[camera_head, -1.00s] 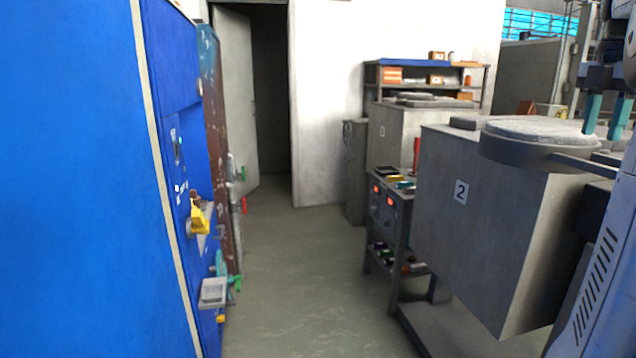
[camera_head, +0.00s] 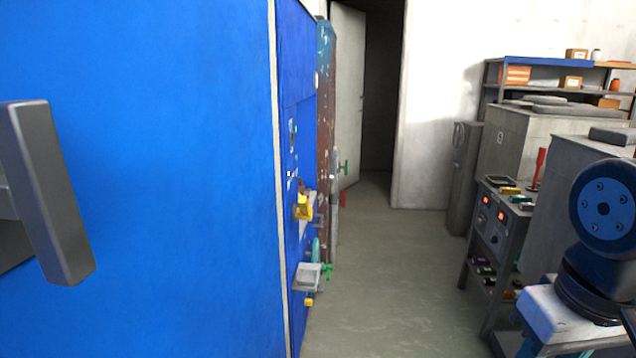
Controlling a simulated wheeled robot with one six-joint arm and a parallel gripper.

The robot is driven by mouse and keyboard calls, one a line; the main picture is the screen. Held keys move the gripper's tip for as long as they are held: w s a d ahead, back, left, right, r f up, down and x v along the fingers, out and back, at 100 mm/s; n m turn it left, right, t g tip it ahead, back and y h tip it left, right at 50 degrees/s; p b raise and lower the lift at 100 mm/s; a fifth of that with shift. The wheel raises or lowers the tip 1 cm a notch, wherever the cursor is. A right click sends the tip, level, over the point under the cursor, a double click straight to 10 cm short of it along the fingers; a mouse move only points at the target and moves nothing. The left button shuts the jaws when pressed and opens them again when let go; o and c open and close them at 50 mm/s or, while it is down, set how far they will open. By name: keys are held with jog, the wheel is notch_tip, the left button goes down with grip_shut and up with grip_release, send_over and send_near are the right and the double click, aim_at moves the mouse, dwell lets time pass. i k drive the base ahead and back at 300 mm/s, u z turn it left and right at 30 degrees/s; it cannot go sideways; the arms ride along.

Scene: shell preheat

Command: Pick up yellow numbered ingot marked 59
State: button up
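No number 59 can be read in the view. A small yellow bar-like piece (camera_head: 510,190) lies on top of the grey instrument cart (camera_head: 498,215) at the right, among other small coloured items. It is too small to tell whether it is a numbered ingot. My gripper is out of view. Only a dark blue joint and a white link of my arm show at the lower right, in front of the grey block.
A large blue cabinet (camera_head: 150,120) with a dark handle (camera_head: 45,190) fills the left. Yellow and green fittings (camera_head: 303,208) stick out from its side. Free floor (camera_head: 390,270) runs to the dark doorway (camera_head: 382,90). A shelf (camera_head: 545,62) with boxes stands behind the cart.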

aim_at(509, 191)
jog(key=z, duration=0.4)
jog(key=i, duration=5.8)
